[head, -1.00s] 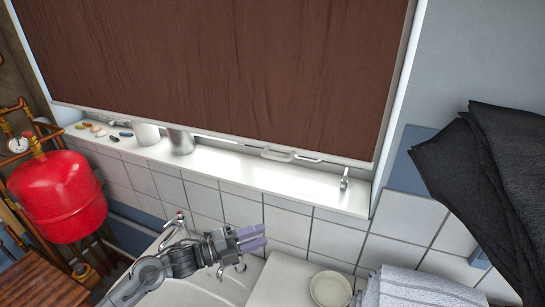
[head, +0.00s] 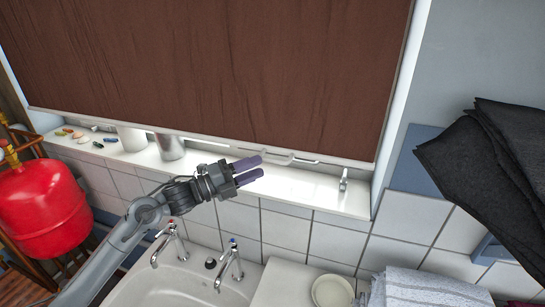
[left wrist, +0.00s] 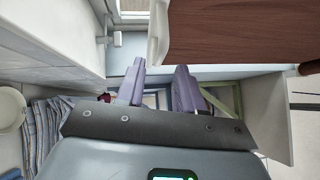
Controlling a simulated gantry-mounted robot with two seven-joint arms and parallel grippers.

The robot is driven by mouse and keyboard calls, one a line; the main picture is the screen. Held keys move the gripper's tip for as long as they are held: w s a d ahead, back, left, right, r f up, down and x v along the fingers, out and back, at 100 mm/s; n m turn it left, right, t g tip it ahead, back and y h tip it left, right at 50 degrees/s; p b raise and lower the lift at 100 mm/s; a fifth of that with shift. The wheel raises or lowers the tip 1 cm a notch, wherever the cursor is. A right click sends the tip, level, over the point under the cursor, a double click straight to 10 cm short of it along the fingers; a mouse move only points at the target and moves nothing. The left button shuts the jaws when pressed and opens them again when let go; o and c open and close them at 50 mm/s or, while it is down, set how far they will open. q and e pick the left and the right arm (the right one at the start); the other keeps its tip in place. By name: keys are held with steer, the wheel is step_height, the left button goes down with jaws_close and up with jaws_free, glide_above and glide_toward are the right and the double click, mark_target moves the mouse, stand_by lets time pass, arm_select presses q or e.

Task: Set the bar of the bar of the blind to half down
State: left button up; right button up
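The brown blind (head: 220,70) hangs low over the window, its pale bottom bar (head: 340,160) just above the white sill. A small handle (head: 291,157) sits on the bar. My left gripper (head: 261,167) is in front of the sill, its fingertips just left of the handle in the head view. Its two purple fingers are apart with nothing between them. In the left wrist view the open fingers (left wrist: 160,68) point toward the blind's pale bar (left wrist: 158,32), which shows beyond them; I cannot tell whether they touch it. My right gripper is not in view.
The sill (head: 320,195) holds a white cup (head: 132,138), a metal cup (head: 169,147) and small stones. Below are a basin (head: 165,290) with two taps, a round dish (head: 332,291) and folded towels (head: 425,290). A red tank (head: 42,210) stands left; dark cloth (head: 490,160) hangs right.

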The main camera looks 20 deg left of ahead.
mark_target(273, 161)
arm_select(q)
steer(key=p+x, duration=0.1)
steer(key=x, duration=0.3)
steer(key=shift+r, duration=0.2)
steer(key=shift+w+d+f+p, duration=0.1)
steer(key=shift+w+d+p, duration=0.35)
steer(key=shift+w+d, duration=0.25)
steer(key=shift+c, duration=0.2)
jaws_close()
